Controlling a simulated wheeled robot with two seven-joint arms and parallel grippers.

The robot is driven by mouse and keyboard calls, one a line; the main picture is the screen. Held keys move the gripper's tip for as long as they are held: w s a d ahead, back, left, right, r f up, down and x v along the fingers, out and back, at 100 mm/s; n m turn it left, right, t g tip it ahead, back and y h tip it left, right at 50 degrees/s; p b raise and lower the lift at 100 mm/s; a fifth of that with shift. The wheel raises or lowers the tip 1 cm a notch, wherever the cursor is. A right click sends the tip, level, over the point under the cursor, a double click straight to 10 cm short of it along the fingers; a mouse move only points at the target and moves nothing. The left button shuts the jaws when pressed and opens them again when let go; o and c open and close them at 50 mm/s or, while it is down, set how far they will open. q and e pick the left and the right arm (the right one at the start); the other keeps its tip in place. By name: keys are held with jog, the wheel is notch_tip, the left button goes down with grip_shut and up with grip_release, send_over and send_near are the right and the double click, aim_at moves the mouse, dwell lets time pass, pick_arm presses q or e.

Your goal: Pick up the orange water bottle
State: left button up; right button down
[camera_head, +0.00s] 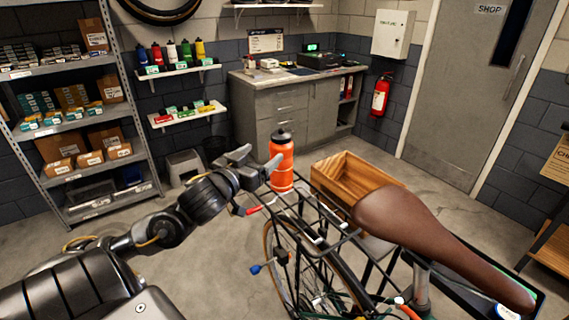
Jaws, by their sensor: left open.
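My left gripper (258,162) comes in from the left. It is open, and its fingers are at the left side of the bottle, with one finger overlapping the bottle's left edge in the picture. I cannot tell whether it touches the bottle. My right gripper is not in view.
A wooden crate (352,178) is right of the bottle, and the brown saddle (425,235) is at the near right. A metal shelf (75,115) with boxes stands at the left. A grey cabinet (285,105) is at the back. Open floor lies between.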

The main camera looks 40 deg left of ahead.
aim_at(275, 141)
pick_arm(q)
jog(key=shift+w+a, duration=0.25)
jog(key=shift+w, duration=0.4)
jog(key=shift+w+a, duration=0.25)
jog(key=shift+w, duration=0.35)
jog(key=shift+w+a+f, duration=0.1)
jog(key=shift+w+f, duration=0.05)
jog(key=shift+w, duration=0.85)
jog(key=shift+w+r+p, duration=0.2)
jog(key=shift+w+p, duration=0.05)
jog(key=shift+p, duration=0.25)
jog(key=w, duration=0.1)
jog(key=w+p, duration=0.1)
jog(key=w, duration=0.1)
jog(key=shift+w+a, duration=0.3)
jog(key=shift+w, duration=0.1)
jog(key=shift+w+f, duration=0.1)
jog(key=shift+w, duration=0.35)
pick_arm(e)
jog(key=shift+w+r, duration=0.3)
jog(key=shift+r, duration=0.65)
pick_arm(q)
jog(key=shift+s, duration=0.1)
